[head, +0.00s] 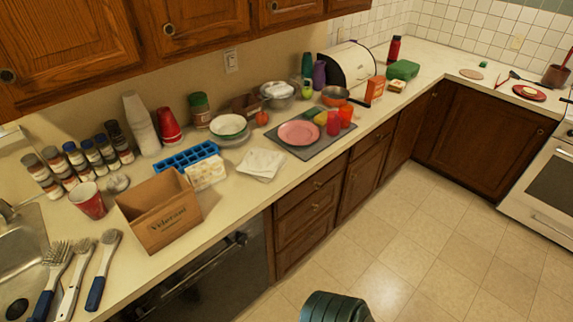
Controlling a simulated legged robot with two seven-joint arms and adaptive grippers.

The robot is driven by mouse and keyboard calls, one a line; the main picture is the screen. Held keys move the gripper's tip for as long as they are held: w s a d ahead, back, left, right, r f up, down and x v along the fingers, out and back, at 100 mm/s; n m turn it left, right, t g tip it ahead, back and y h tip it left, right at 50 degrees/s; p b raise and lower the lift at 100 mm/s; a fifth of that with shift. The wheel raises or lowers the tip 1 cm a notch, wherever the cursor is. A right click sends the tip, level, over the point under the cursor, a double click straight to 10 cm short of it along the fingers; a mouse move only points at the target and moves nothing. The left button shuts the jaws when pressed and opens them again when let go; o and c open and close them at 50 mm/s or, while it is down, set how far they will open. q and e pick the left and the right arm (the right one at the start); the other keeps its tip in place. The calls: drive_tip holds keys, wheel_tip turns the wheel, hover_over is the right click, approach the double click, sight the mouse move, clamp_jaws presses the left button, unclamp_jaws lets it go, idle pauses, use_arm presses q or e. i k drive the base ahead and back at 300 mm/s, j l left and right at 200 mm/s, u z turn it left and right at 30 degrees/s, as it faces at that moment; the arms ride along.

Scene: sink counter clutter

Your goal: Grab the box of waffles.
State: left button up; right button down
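No box can be read clearly as waffles. A small upright orange box (375,88) stands toward the far end of the counter, in front of the white bread bin; its print is too small to read. An open brown cardboard box (158,212) with dark lettering stands near the front edge of the counter at the left. Neither of my grippers is in view, and nothing touches either box.
An orange-red bowl (335,95), a green case (403,69) and the bread bin (347,64) surround the orange box. A grey mat (312,151) holds a pink plate and red cups. A dark green rounded thing (335,307), unclear, shows at the bottom edge. The floor is otherwise clear.

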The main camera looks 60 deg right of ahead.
sight(206, 173)
drive_tip(key=z, duration=2.35)
